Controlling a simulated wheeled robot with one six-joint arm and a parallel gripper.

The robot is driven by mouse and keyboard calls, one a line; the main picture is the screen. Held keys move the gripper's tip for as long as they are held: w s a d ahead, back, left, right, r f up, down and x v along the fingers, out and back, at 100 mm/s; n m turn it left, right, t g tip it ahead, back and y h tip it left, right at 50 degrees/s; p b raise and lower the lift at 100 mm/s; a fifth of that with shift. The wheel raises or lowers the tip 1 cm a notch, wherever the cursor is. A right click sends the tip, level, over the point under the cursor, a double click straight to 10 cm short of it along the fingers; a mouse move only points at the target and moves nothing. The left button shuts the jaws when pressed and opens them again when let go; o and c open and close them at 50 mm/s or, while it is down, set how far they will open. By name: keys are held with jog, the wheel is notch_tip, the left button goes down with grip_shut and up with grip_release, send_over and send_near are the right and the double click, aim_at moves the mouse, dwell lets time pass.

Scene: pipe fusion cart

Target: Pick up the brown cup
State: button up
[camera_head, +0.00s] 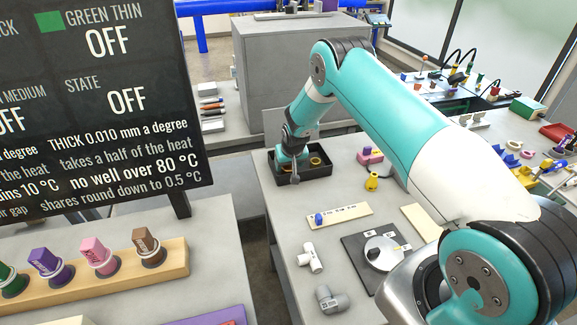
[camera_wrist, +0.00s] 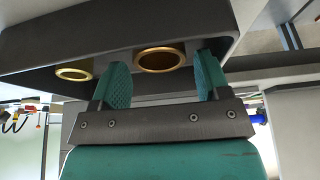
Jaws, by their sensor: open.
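Another gold ring (camera_wrist: 73,74) lies left of the fingers.
Pink (camera_head: 98,256), purple (camera_head: 48,263) and green (camera_head: 10,278) pieces stand in the same rack. A dark sign (camera_head: 90,100) rises behind it. A gap separates the tables.

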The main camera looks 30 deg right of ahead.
jog(key=shift+w+f, duration=0.25)
jog(key=shift+f, duration=0.45)
jog(key=shift+c, duration=0.2)
jog(key=c, duration=0.7)
jog(key=shift+d+r, duration=0.1)
jog(key=shift+r, duration=0.05)
